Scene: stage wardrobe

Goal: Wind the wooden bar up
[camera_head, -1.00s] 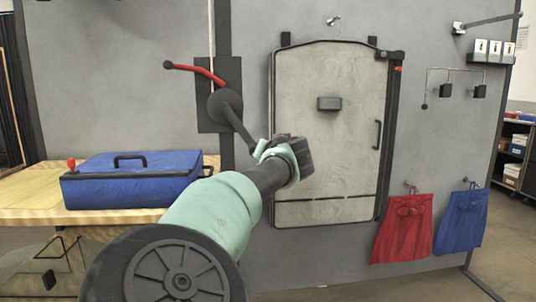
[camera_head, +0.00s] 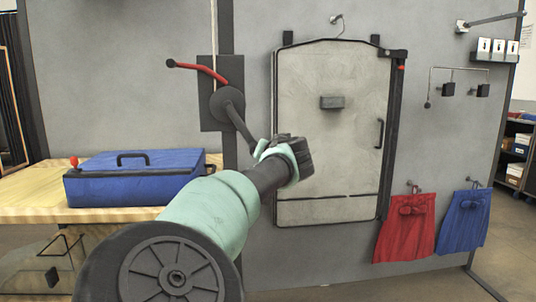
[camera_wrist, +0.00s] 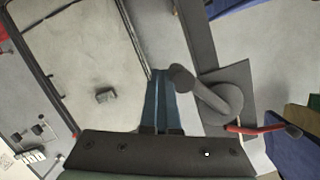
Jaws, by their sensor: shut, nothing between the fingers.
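A dark winch (camera_head: 227,103) is fixed to a plate on the grey wall, with a red lever (camera_head: 198,71) at its upper left. Its crank (camera_head: 238,122) slants down to the right, ending by my gripper (camera_head: 259,149). In the wrist view, the winch drum (camera_wrist: 222,101), the red lever (camera_wrist: 264,130) and the crank's round knob (camera_wrist: 181,76) show clearly. My gripper's blue fingers (camera_wrist: 160,84) are shut and empty, just left of the knob; I cannot tell whether they touch it. A pale line (camera_head: 212,30) runs up the wall above the winch. I see no wooden bar.
A closed pale door panel (camera_head: 345,130) stands right of the winch. A blue case (camera_head: 135,178) lies on a wooden table (camera_head: 40,195) at left. Red (camera_head: 405,232) and blue (camera_head: 463,222) cloths hang at right. The wall above the case is bare.

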